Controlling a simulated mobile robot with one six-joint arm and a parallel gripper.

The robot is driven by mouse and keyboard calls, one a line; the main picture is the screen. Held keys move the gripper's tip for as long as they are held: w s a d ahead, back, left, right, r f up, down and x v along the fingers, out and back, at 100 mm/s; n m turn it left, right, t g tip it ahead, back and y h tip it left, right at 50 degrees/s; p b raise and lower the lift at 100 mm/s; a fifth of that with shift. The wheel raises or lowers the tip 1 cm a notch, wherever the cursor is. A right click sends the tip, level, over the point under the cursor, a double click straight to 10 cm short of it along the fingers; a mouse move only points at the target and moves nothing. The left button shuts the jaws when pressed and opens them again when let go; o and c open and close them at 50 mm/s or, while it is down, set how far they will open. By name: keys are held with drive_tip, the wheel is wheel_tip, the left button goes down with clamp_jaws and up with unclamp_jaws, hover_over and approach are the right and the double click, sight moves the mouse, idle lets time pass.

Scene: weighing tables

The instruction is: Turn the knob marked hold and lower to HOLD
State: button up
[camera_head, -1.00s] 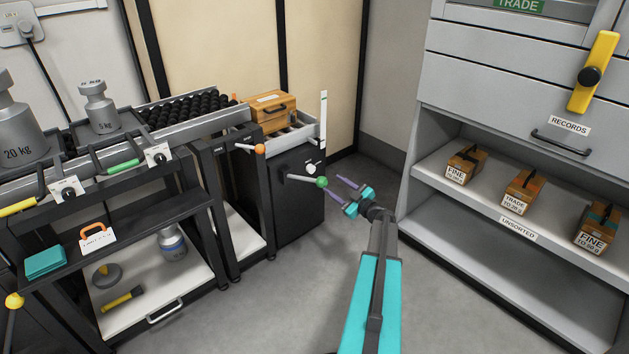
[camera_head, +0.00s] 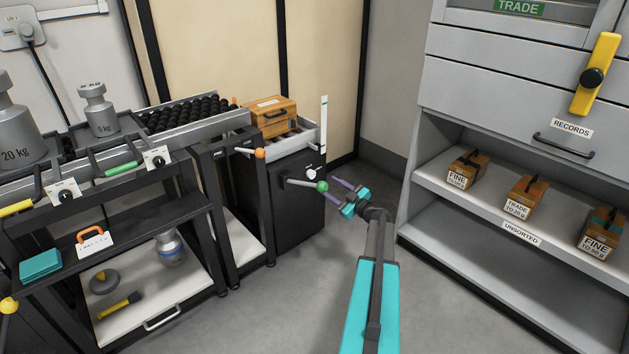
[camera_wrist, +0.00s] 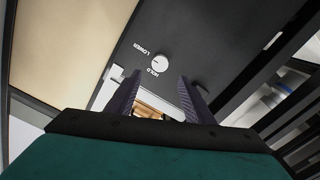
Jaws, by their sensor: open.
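The white round knob (camera_wrist: 160,63) is on a black panel, with LOWER printed at its upper left and HOLD just below it in the wrist view. A small dark mark shows on its face; which word it points at I cannot tell for sure. In the head view the knob (camera_head: 312,173) is on the front of the black cabinet (camera_head: 297,223). My gripper (camera_head: 335,190) is open and empty, a little right of and below the knob. In the wrist view its two purple fingers (camera_wrist: 160,85) point toward the panel, apart from the knob.
A lever with a green ball (camera_head: 321,186) sticks out just below the knob, close to my fingers. A grey shelf unit (camera_head: 460,200) with several wooden boxes stands at right. The floor between is clear.

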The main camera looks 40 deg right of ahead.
sight(313, 175)
drive_tip(key=w+b, duration=0.1)
drive_tip(key=w, duration=0.1)
drive_tip(key=w+b, duration=0.1)
drive_tip(key=w, duration=0.2)
drive_tip(key=w+b, duration=0.1)
drive_tip(key=w, duration=0.2)
drive_tip(key=shift+w+d+f, duration=0.15)
drive_tip(key=shift+w+d, duration=0.05)
drive_tip(key=shift+d, duration=0.15)
drive_tip(key=shift+w, duration=0.75)
drive_tip(key=c, duration=0.9)
drive_tip(key=shift+a, duration=0.4)
drive_tip(key=shift+c, duration=0.7)
drive_tip(key=shift+d, duration=0.25)
